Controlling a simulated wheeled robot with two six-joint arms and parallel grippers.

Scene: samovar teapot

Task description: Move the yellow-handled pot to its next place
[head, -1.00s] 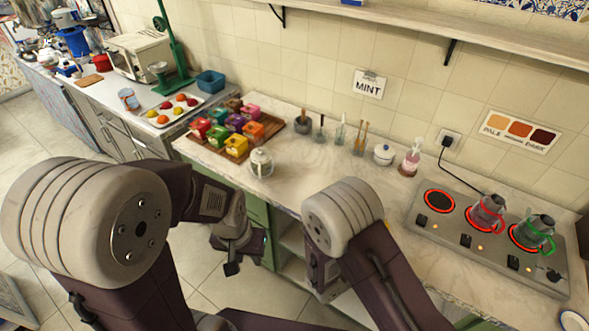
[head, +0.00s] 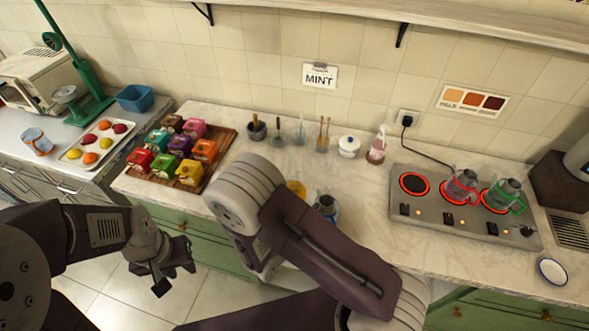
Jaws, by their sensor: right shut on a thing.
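A small yellow part (head: 296,187) shows on the counter just behind my right arm. It may belong to the yellow-handled pot, but the arm hides the rest. Beside it stands a dark pot with a blue handle (head: 326,206), partly covered by the same arm. My left gripper (head: 174,279) is open and empty, in front of the counter's green cabinets and above the floor. My right gripper is hidden behind its own arm, so what it holds does not show.
A stove (head: 467,212) with glowing rings bears a red-handled pot (head: 461,187) and a green-handled pot (head: 503,196); its left ring (head: 414,184) is bare. Colored boxes stand on a wooden board (head: 225,140). A white bowl (head: 552,271) is at the right. A MINT sign (head: 320,76) hangs behind.

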